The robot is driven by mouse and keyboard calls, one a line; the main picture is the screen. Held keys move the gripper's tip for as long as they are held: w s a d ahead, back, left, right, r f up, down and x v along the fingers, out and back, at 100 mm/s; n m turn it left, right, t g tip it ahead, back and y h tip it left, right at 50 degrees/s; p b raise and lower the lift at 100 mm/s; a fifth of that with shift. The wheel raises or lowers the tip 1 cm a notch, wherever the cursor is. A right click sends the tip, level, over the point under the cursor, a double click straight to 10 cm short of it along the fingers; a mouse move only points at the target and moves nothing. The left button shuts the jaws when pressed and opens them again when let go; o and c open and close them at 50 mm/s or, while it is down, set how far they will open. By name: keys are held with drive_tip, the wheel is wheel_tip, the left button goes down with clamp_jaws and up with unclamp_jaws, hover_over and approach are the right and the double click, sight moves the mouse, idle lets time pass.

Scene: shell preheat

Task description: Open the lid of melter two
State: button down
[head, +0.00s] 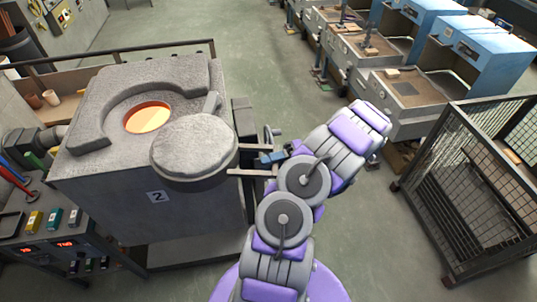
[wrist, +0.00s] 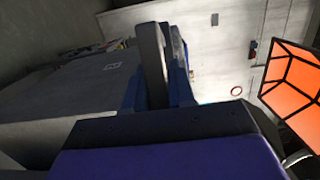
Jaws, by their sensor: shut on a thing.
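Melter two (head: 130,215) is a grey block with a "2" plate on its front. Its round opening (head: 148,118) shows a glowing orange inside. The thick round lid (head: 193,148) sits to the right of the opening, over the melter's front right corner, and leaves the glow in plain view. A lid handle (head: 252,172) sticks out to the right of the lid. My gripper (head: 272,157) is at the handle's outer end. In the wrist view, its blue fingers (wrist: 157,90) are shut around a grey upright bar (wrist: 151,60), which appears to be that handle.
A control panel (head: 65,244) with red digits and coloured switches stands at the left. A wire mesh cage (head: 465,185) stands at the right. Blue-hooded benches (head: 400,90) line the back right. Open floor (head: 250,60) lies behind the melter.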

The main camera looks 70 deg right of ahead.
idle(0.4)
drive_tip(key=c, duration=1)
unclamp_jaws()
drive_tip(key=shift+d+f, duration=0.1)
drive_tip(key=shift+d, duration=0.05)
drive_tip(key=shift+c, duration=0.2)
